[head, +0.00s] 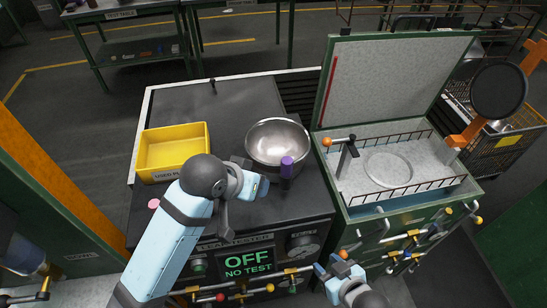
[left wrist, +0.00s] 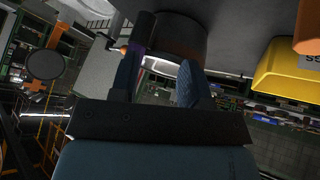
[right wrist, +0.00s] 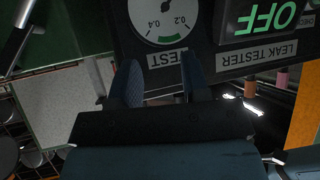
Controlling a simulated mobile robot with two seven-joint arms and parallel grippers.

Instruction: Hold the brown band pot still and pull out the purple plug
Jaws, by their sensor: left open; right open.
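A shiny metal pot (head: 279,143) stands on the dark tester top; I cannot make out a brown band on it. A purple piece (head: 287,161), apparently the plug, shows at its near side above a black part; purple also shows in the left wrist view (left wrist: 137,47). My left gripper (head: 260,186) is open and empty, just left of and below the purple piece. In the left wrist view, the dark pot side (left wrist: 180,38) lies beyond its fingers (left wrist: 160,80). My right gripper (head: 338,268) is open and empty, low in front of the tester panel.
A yellow used-plugs bin (head: 173,148) stands left of the pot. The leak tester display (head: 247,262) reads OFF, NO TEST. At right is a green-framed tank (head: 388,168) with its lid raised. A dark pan (head: 498,90) hangs at far right.

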